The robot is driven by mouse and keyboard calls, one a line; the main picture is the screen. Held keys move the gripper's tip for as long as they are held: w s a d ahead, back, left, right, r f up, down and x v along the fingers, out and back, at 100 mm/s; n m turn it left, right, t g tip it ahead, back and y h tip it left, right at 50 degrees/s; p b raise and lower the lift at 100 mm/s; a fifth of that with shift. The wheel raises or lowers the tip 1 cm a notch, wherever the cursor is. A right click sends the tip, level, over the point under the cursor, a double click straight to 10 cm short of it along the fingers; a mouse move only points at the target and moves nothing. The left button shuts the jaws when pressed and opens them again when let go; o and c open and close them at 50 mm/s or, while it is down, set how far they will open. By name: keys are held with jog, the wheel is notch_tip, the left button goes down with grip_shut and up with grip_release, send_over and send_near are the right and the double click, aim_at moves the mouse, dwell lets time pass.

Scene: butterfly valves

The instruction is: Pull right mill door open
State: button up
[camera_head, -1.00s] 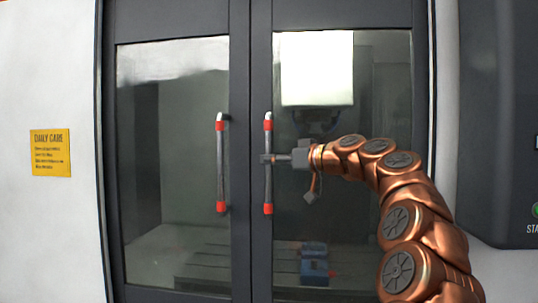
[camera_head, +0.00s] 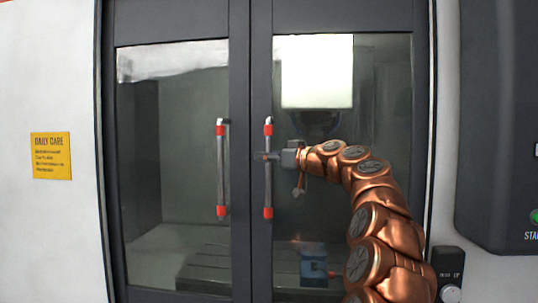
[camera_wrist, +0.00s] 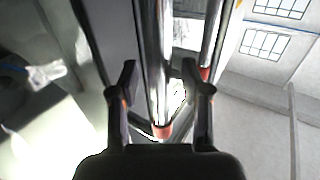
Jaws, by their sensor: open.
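The right mill door (camera_head: 345,120) is a dark-framed glass panel, shut beside the left door (camera_head: 175,120). Its vertical grey handle (camera_head: 268,190) has red ends and sits by the centre seam. My gripper (camera_head: 268,156) is at the upper middle of this handle, reaching in from the right. In the wrist view, the handle (camera_wrist: 156,60) runs between the two open fingers (camera_wrist: 162,90), with a red end (camera_wrist: 161,131) showing between them. I cannot tell whether either finger touches it. The gripper hides a short stretch of the handle in the head view.
The left door's handle (camera_head: 221,165) runs parallel, close on the left. A yellow sign (camera_head: 51,156) hangs on the white wall at left. A dark control panel (camera_head: 500,120) stands out at right. A blue object (camera_head: 313,264) shows behind the glass.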

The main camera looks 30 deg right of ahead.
jog(key=shift+c, duration=0.3)
grip_shut()
dwell(0.5)
